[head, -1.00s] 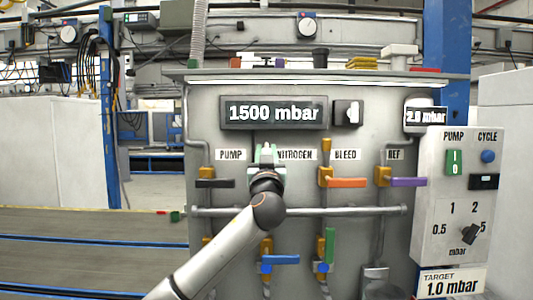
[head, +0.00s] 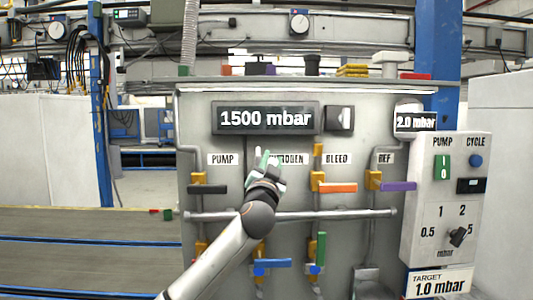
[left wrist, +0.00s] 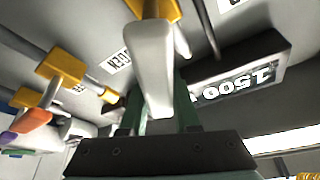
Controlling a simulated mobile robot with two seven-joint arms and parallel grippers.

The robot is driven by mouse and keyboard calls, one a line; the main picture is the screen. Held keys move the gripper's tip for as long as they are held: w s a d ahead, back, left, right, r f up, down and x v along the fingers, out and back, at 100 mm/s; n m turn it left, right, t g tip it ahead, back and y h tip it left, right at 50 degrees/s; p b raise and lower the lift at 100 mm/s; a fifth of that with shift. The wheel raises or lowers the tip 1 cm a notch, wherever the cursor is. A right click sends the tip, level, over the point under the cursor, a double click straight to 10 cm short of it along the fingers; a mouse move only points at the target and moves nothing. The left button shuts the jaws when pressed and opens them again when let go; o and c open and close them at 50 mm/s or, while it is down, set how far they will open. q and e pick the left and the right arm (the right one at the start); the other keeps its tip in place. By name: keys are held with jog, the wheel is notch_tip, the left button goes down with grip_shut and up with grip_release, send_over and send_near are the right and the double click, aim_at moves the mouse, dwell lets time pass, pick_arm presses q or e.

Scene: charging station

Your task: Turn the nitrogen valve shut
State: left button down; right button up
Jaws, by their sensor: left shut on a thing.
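The nitrogen valve sits below the NITROGEN label (head: 290,160) on the grey panel, and my left gripper (head: 266,162) covers most of it in the head view. In the left wrist view its white handle (left wrist: 152,60) reaches from a yellow valve body (left wrist: 155,8) toward the camera. My left gripper (left wrist: 158,115) has its green fingers on either side of this white handle and is shut on it. The handle's exact angle is hard to tell in the head view. My right gripper is not in view.
Beside it are the pump valve's black handle (head: 208,188), the bleed valve's orange handle (head: 338,188) and the purple REF handle (head: 398,186). A horizontal pipe (head: 340,213) runs below. The pressure display (head: 265,118) above reads 1500 mbar. A control box (head: 440,200) stands at right.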

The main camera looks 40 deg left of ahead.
pick_arm(q)
jog(key=shift+w+d+f+m+h+p, duration=0.25)
jog(key=shift+m+h+p, duration=0.2)
jog(key=shift+m, duration=0.35)
jog(key=shift+f, duration=0.1)
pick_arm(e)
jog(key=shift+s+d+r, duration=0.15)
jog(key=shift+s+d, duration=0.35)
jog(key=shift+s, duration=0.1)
pick_arm(q)
jog(key=c, duration=1.1)
grip_release()
jog(key=o, duration=0.5)
jog(key=shift+c, duration=0.2)
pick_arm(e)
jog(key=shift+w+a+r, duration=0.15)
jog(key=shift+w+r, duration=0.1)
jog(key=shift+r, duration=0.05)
pick_arm(q)
jog(key=shift+d, duration=0.1)
